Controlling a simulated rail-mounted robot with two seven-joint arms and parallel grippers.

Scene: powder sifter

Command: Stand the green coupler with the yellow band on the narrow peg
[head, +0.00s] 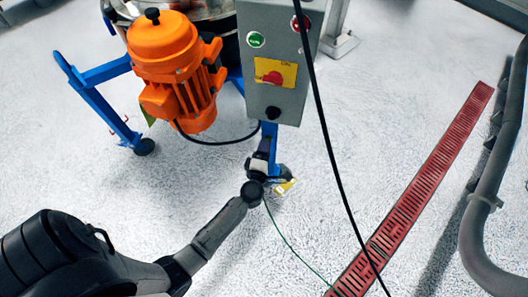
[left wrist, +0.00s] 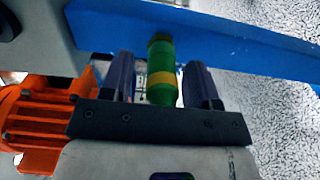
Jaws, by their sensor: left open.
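The green coupler with the yellow band (left wrist: 161,72) shows in the left wrist view, between the two dark fingers of my left gripper (left wrist: 160,75). The fingers are open, with a gap on each side of the coupler. Its far end overlaps the blue beam in the picture; I cannot tell whether it touches it. In the head view my left gripper (head: 262,166) is low beside the blue leg under the grey control box, and the coupler cannot be made out there. I cannot make out the narrow peg in either view. My right gripper is not in view.
The sifter has an orange motor (head: 178,68), a grey control box (head: 276,100) and blue legs (head: 95,95). A blue beam (left wrist: 240,45) crosses close ahead of the fingers. A black cable (head: 328,140) hangs near my arm. A red floor grate (head: 415,195) and grey pipe (head: 487,190) lie right.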

